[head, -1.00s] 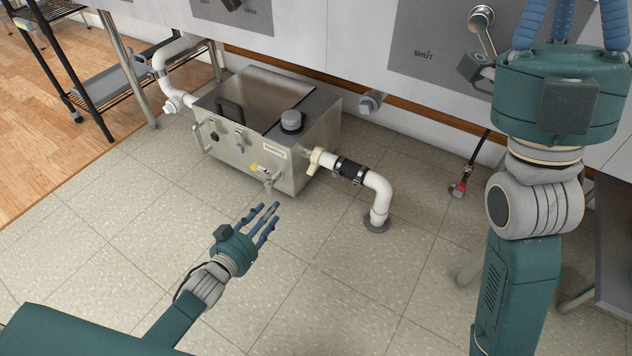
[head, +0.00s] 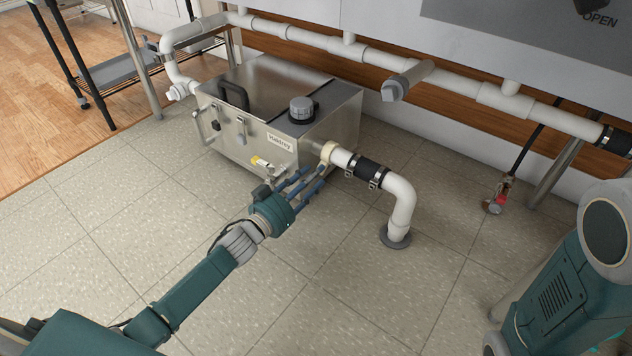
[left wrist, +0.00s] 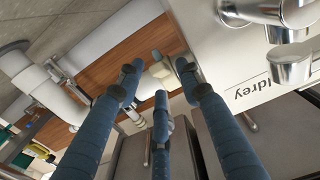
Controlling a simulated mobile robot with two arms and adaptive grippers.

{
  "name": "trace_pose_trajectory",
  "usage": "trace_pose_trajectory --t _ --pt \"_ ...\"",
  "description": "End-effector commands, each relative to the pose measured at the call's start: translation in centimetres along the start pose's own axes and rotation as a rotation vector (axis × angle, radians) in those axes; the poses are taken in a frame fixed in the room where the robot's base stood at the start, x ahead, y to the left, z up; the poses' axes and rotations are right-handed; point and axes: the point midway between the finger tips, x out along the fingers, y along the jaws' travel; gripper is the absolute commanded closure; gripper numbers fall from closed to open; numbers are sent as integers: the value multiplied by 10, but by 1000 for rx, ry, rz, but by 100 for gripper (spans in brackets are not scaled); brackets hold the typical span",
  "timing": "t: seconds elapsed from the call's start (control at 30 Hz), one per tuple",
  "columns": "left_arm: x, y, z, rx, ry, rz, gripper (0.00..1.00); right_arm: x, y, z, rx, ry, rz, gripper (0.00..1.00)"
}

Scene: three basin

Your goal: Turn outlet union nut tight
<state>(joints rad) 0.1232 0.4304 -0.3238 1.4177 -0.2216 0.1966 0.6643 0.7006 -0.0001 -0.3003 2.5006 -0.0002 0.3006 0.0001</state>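The outlet union nut (head: 327,152) is a cream ring with a lug, where the white outlet pipe (head: 402,200) leaves the right side of the steel box (head: 245,135). My left gripper (head: 312,180) is open, its blue fingers spread and pointing at the nut from the front. In the left wrist view, a cream part that looks like the nut (left wrist: 160,70) shows between the fingertips (left wrist: 160,85), partly hidden by them. I cannot tell whether any finger touches it. My right gripper is out of view.
A black coupling with clamps (head: 371,174) sits on the pipe just right of the nut. A small valve with a yellow tag (head: 262,162) juts from the box front near my left fingers. The tiled floor (head: 330,275) in front is clear.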

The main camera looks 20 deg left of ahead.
Motion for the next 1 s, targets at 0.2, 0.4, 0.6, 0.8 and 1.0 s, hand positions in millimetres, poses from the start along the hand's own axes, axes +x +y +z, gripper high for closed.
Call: trace_pose_trajectory --t 0.2,0.4,0.6,0.8,1.0 --pt "17 0 1 0 0 0 64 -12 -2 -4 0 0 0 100" --pt "18 0 0 0 -2 -1 64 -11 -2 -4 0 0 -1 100" --pt "18 0 0 0 -2 0 88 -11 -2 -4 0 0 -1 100" --pt "18 -2 0 2 -2 -3 100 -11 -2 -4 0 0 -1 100" --pt "18 -4 -5 6 -19 -7 100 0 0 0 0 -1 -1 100"
